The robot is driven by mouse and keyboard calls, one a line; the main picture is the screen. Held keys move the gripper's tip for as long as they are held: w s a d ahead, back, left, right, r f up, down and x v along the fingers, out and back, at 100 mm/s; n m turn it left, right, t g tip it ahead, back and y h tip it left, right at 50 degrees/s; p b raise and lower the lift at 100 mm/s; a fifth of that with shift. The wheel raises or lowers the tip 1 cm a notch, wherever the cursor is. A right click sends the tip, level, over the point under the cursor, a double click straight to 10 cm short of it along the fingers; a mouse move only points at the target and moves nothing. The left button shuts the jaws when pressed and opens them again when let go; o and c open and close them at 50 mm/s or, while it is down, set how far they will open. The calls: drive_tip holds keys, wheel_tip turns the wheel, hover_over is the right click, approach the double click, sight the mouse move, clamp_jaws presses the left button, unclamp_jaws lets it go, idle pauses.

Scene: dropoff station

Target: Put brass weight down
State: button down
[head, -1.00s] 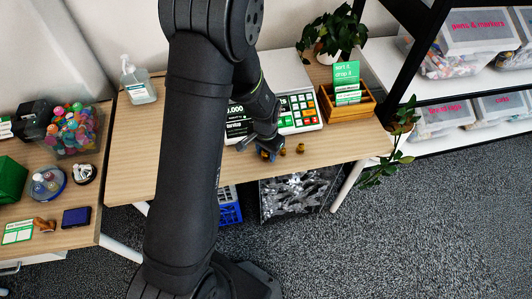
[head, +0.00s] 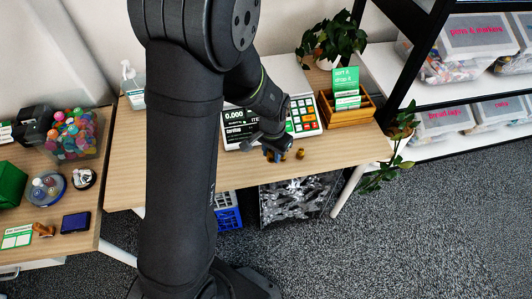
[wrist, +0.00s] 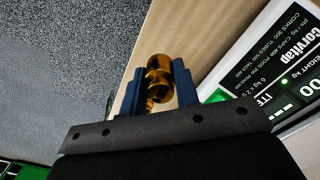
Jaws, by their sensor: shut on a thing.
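My gripper (head: 272,154) is low at the front edge of the wooden table, in front of the scale. In the wrist view its two blue fingers (wrist: 160,98) are closed around a brass weight (wrist: 158,88). The weight is shiny and rounded, and the fingers hide part of it. I cannot tell whether it touches the table. In the head view, a small brass weight (head: 300,154) stands on the table just right of my gripper. More brass shows at the fingertips there, too small to separate clearly.
The scale (head: 304,118) stands behind my gripper; its display reads 0.000. A wooden tray (head: 350,117) with a green card (head: 346,82) is at its right. The table (head: 335,150) is bare right of the small weight. A sanitizer bottle (head: 134,88) stands at the back left.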

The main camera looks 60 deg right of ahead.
drive_tip(key=s+a+r, duration=0.2)
drive_tip(key=s+r, duration=0.3)
drive_tip(key=s, duration=0.3)
drive_tip(key=w+d+r+m, duration=0.1)
drive_tip(key=w+d+r, duration=0.5)
drive_tip(key=d, duration=0.4)
drive_tip(key=w+d+r, duration=0.5)
drive_tip(key=d, duration=0.6)
drive_tip(key=w+f, duration=0.2)
drive_tip(key=w, duration=0.1)
drive_tip(key=w+d+f, duration=0.1)
drive_tip(key=w+f, duration=0.1)
drive_tip(key=w, duration=0.2)
drive_tip(key=w+f, duration=0.2)
drive_tip(key=w, duration=0.2)
drive_tip(key=shift+w+d+f, duration=0.1)
drive_tip(key=shift+d+f, duration=0.05)
drive_tip(key=shift+d, duration=0.15)
drive_tip(key=shift+w+f, duration=0.15)
drive_tip(key=shift+f, duration=1.95)
drive_tip(key=shift+f, duration=0.15)
drive_tip(key=c, duration=1.1)
unclamp_jaws()
